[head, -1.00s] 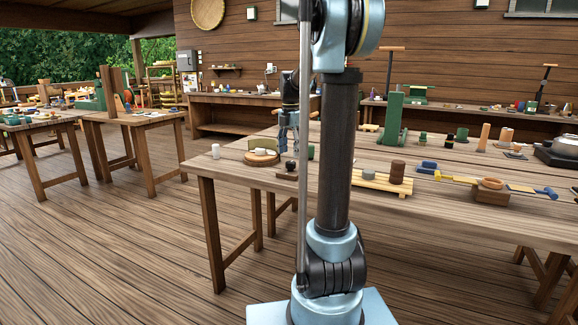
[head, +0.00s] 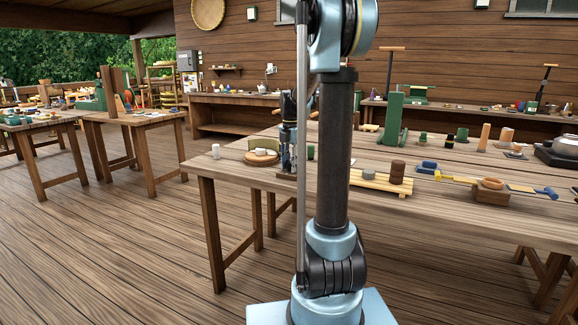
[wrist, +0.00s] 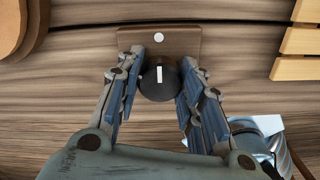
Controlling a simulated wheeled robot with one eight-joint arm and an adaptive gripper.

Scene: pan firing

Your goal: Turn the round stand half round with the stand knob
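The stand knob (wrist: 158,84) is dark and round with a white line on top, pointing up and down in the wrist view. It sits on a brown wooden base (wrist: 185,42) with a white dot. My gripper (wrist: 162,60) is open, with one finger on each side of the knob; firm contact cannot be told. In the head view my gripper (head: 289,166) is low over the table, just right of the round stand (head: 257,160), and hides the knob. The round wooden stand carries a pale piece and a green piece. Its rim shows at the wrist view's upper left (wrist: 22,45).
A slatted wooden board (head: 375,183) with a grey and a brown piece lies to the right; its slats show in the wrist view (wrist: 298,50). A white cylinder (head: 215,151) stands left of the stand. A green upright block (head: 393,118) stands behind.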

